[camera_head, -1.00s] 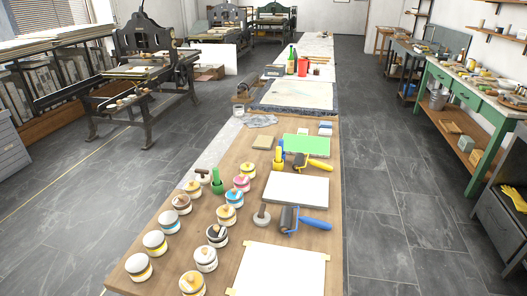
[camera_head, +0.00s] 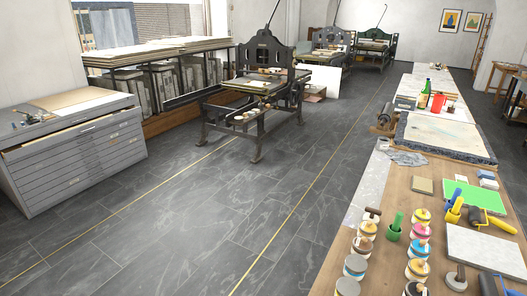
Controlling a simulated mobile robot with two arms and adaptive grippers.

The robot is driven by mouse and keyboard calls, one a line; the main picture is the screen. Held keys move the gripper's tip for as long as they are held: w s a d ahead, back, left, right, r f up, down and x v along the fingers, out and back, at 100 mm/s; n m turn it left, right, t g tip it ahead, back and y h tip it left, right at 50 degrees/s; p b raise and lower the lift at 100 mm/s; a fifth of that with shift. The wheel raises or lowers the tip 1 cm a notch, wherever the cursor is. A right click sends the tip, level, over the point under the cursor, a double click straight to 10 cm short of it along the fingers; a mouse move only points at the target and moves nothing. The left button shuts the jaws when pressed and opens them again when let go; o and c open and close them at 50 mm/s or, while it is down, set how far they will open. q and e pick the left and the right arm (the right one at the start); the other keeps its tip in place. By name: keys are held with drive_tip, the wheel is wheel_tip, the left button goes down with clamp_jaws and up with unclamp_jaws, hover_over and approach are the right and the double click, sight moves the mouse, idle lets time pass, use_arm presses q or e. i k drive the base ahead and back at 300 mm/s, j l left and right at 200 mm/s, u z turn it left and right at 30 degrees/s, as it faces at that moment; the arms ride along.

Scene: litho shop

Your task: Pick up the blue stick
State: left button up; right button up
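I cannot make out a separate blue stick with certainty. A small blue piece shows by the upright yellow-handled tool (camera_head: 454,211) on the wooden worktable (camera_head: 398,188) at the right. A dark roller (camera_head: 488,285) is cut off at the bottom right edge, and its handle is mostly out of view. Small tools (camera_head: 32,117), too small to tell apart, lie on the grey flat-file cabinet (camera_head: 75,155) at the left. Neither of my grippers is in view.
Several ink jars (camera_head: 418,249), a green pestle-like tool (camera_head: 395,226) and a white slab (camera_head: 485,248) crowd the worktable. A black press (camera_head: 262,85) stands on the floor beyond. The grey tiled floor (camera_head: 225,215) between cabinet and worktable is clear.

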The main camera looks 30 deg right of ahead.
sight(458, 192)
drive_tip(key=i+j+u, duration=0.15)
drive_tip(key=i, duration=0.35)
drive_tip(key=i+j+u, duration=0.2)
drive_tip(key=i, duration=0.3)
drive_tip(key=i+l+z, duration=0.15)
drive_tip(key=i+z, duration=0.55)
drive_tip(key=z, duration=0.15)
drive_tip(key=i+z, duration=0.4)
drive_tip(key=i+j+z, duration=0.25)
drive_tip(key=z, duration=0.15)
drive_tip(key=i+l+z, duration=0.15)
drive_tip(key=i+z, duration=0.25)
drive_tip(key=i, duration=0.2)
drive_tip(key=i+z, duration=0.35)
drive_tip(key=i, duration=0.25)
drive_tip(key=i+j+z, duration=0.25)
drive_tip(key=i+z, duration=0.15)
drive_tip(key=i, duration=0.15)
